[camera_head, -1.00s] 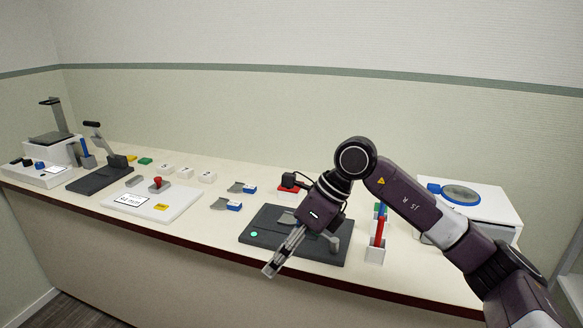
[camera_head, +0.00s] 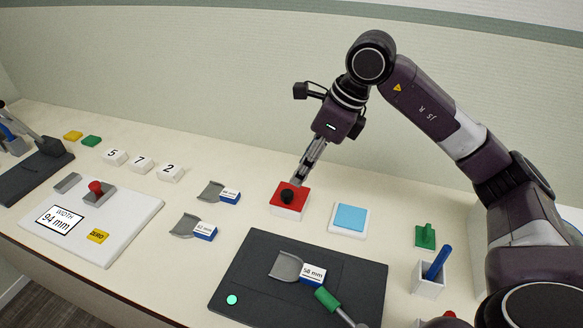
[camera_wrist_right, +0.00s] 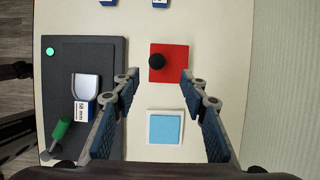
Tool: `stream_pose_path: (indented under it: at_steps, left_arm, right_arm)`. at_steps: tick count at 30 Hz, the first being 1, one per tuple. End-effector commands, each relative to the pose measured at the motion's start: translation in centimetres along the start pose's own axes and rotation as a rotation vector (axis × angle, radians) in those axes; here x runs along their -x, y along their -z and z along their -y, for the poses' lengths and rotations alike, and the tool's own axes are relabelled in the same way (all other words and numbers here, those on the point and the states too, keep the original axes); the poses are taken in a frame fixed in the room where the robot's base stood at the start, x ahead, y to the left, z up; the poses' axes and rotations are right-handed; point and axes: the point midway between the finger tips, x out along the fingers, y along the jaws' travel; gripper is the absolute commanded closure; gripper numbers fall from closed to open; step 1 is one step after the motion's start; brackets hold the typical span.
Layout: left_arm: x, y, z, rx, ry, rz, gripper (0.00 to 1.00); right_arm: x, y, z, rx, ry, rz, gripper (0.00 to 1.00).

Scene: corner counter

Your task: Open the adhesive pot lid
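The adhesive pot appears to be the red square box (camera_head: 287,208) with a black round knob (camera_head: 287,195) on its top. It stands on the counter, its red top in place. It also shows in the right wrist view as a red square (camera_wrist_right: 178,66) with the black knob (camera_wrist_right: 157,61). My right gripper (camera_head: 299,181) points down just behind and above the knob in the head view. In the wrist view its two fingers (camera_wrist_right: 160,84) are spread, with nothing between them. Whether a fingertip touches the knob cannot be told. My left gripper is out of view.
A white block with a light blue top (camera_head: 350,218) stands right of the pot. A blue-handled item stands in a white holder (camera_head: 428,288) at right.

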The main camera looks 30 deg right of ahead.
Motion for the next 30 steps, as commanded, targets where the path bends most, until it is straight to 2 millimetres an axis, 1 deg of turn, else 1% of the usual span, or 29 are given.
stream_pose_path:
  at_steps: [1, 5, 9, 12, 16, 21, 27, 28, 30]
  left_arm:
    - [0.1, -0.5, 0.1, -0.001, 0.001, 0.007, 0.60]
    - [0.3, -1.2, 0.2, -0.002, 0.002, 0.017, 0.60]
    - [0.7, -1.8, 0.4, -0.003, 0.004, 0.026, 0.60]
    - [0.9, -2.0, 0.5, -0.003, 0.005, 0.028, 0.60]
    - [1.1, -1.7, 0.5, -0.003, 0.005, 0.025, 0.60]
    - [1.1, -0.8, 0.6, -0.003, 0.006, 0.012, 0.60]
    - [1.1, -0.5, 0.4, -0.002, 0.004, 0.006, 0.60]
    - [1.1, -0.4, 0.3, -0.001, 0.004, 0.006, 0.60]
    - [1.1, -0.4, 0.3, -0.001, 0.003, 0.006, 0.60]
  right_arm:
    - [-0.2, 0.0, -0.1, 0.001, -0.002, -0.001, 0.60]
    - [-1.6, 0.0, -0.1, 0.000, -0.003, -0.003, 0.60]
    - [-4.0, 0.0, -0.1, -0.001, -0.006, -0.003, 0.60]
    - [-5.5, 0.0, -0.1, -0.001, -0.004, -0.002, 0.60]
    - [-7.0, 0.0, -0.1, 0.000, -0.003, -0.002, 0.60]
    - [-7.8, 0.0, 0.0, 0.000, -0.001, 0.000, 0.60]
    - [-7.8, 0.0, 0.0, 0.000, -0.001, 0.000, 0.60]
    - [-7.8, 0.0, 0.0, 0.000, -0.001, 0.000, 0.62]
    - [-7.8, 0.0, 0.0, 0.000, -0.001, 0.000, 0.70]
